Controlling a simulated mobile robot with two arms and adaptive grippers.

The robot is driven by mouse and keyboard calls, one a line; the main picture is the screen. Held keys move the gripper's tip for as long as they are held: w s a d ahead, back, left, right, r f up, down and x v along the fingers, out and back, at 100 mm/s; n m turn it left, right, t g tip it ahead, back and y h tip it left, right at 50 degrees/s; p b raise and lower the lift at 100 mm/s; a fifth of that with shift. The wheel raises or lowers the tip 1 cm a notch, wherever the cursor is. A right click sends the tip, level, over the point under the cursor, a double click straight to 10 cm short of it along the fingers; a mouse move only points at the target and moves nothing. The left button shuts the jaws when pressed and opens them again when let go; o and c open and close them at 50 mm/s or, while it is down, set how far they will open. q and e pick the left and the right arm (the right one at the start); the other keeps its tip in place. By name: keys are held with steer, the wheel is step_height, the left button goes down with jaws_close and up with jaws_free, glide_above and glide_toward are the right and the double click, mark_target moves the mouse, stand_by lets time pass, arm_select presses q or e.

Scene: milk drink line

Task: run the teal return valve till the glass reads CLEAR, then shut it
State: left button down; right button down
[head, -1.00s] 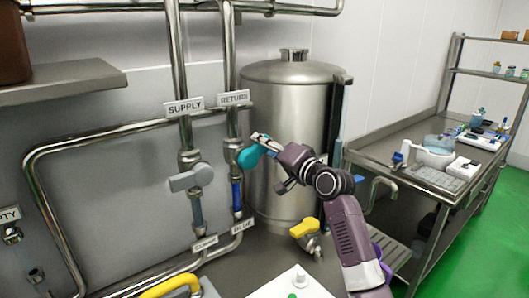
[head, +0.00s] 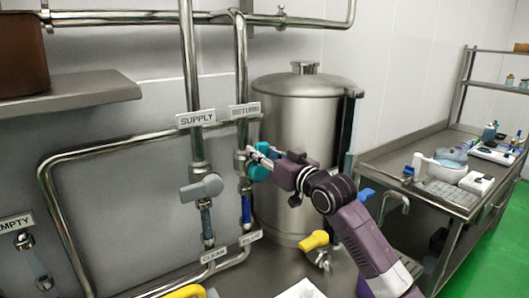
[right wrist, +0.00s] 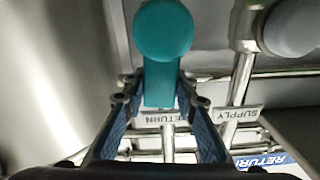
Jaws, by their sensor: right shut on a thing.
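The teal return valve handle (head: 259,171) sits on the pipe under the RETURN sign (head: 244,111). My right gripper (head: 263,153) is shut on this handle. In the right wrist view the teal handle (right wrist: 162,60) lies between the two fingers, its round end toward the top of the picture. The sight glass (head: 246,207) below the return valve shows blue. The small label (head: 250,238) under it is hard to read now. My left gripper is not in view.
The grey supply valve handle (head: 202,188) is close to the left, with a label reading CLEAR (head: 213,254) below. A steel tank (head: 294,130) stands right behind. A yellow valve (head: 313,241) is low in front. A steel shelf (head: 70,94) juts out at upper left.

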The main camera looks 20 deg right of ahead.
steer(key=shift+s+a+n, duration=0.1)
steer(key=shift+a+n, duration=0.25)
steer(key=shift+n, duration=0.35)
steer(key=shift+f, duration=0.1)
steer(key=c, duration=1.5)
jaws_free()
steer(key=shift+s, duration=0.1)
steer(key=v, duration=1.2)
